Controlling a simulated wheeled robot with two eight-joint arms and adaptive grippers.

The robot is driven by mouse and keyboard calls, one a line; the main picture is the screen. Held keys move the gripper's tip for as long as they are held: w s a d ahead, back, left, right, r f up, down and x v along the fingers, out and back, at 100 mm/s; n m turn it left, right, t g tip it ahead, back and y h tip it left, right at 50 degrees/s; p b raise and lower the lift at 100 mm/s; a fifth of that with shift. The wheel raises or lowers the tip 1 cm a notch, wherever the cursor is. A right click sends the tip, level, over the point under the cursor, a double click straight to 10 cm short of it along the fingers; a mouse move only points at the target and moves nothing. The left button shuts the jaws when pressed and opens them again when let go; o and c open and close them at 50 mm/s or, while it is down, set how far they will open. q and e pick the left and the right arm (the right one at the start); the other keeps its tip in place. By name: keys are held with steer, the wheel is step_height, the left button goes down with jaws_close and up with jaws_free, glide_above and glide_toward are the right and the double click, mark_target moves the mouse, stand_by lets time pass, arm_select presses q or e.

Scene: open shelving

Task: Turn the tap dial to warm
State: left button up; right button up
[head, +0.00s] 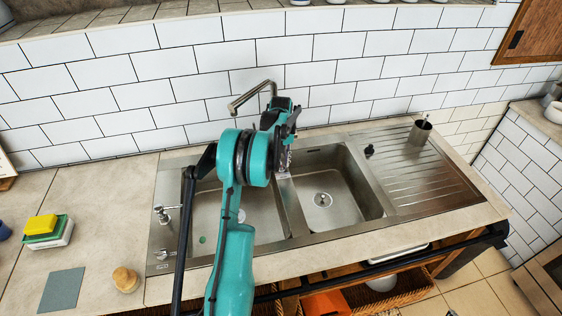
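The tap's metal spout (250,96) rises behind the sink, in front of the tiled wall. Its base is hidden behind my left arm and gripper, and I cannot make out a warm marking on any dial. My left gripper (287,120) is at the back of the sink, beside and just right of the spout. Its fingers are dark and small, so I cannot tell whether they are open or touch the tap. Small chrome fittings (165,213) stand on the sink's left rim. My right gripper is not in view.
The steel sink has two basins, the right basin (325,195) being clear, and a ribbed drainboard (425,178). A yellow sponge (41,224), a grey cloth (62,289) and a wooden brush (126,279) lie on the left counter.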

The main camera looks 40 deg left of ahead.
mark_target(281, 164)
arm_select(q)
step_height(281, 164, up, 12)
stand_by(0.4)
stand_by(0.4)
steer(key=s+d+r+m+t, duration=0.15)
steer(key=s+d+r, duration=0.25)
steer(key=d, duration=0.5)
steer(key=s+d+r+m+t, duration=0.1)
steer(key=s+d+r+m, duration=0.25)
steer(key=d, duration=0.55)
steer(key=s+d+f+m+t, duration=0.2)
steer(key=s+d+f, duration=0.1)
steer(key=s+d, duration=0.4)
steer(key=s+d+f+m+t, duration=0.2)
steer(key=s+d+f+m, duration=0.1)
steer(key=s+d, duration=0.4)
steer(key=s+b, duration=0.1)
steer(key=s, duration=0.2)
steer(key=shift+s+d+t, duration=0.2)
steer(key=shift+s+t, duration=0.05)
steer(key=shift+t, duration=0.1)
